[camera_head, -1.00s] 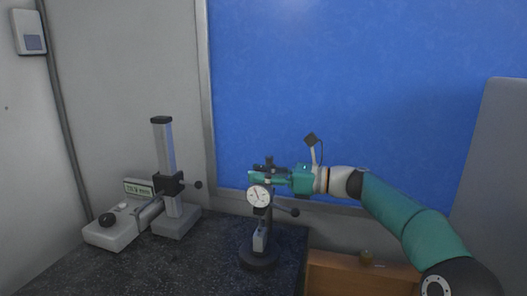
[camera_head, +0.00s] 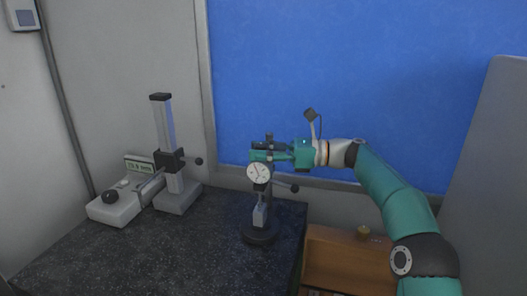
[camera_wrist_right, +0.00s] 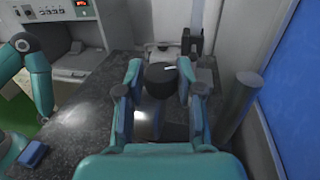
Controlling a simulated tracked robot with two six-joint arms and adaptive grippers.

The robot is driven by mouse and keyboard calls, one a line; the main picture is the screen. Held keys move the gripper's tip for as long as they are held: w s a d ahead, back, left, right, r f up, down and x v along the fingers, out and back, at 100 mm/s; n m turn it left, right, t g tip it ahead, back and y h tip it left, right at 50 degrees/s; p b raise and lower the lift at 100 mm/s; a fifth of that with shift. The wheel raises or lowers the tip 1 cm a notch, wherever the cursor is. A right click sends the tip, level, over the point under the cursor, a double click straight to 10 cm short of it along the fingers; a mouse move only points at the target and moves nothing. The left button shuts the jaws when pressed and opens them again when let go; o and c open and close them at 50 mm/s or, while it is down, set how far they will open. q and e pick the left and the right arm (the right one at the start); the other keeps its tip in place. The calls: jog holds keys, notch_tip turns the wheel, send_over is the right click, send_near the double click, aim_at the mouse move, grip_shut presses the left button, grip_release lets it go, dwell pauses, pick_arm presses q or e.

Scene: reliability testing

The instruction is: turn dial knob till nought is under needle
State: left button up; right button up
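The dial gauge (camera_head: 259,174) has a round white face and hangs on a small stand with a round dark base (camera_head: 260,234). Its thin needle shows, but the marks are too small to read. My right gripper (camera_head: 262,151) reaches in from the right, just above and behind the dial face. In the right wrist view my right gripper's fingers (camera_wrist_right: 161,75) are spread on either side of a dark round part (camera_wrist_right: 160,80) with a white mark. A gap seems to show beside it; I cannot tell whether either finger touches it.
A taller column stand (camera_head: 168,140) with a white digital readout unit (camera_head: 120,201) stands left on the speckled dark table (camera_head: 150,255). An open wooden drawer (camera_head: 345,262) lies below my right arm.

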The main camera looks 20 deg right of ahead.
jog(key=shift+o, duration=1.2)
jog(key=shift+d, duration=0.1)
jog(key=v, duration=1.2)
jog(key=shift+f, duration=0.1)
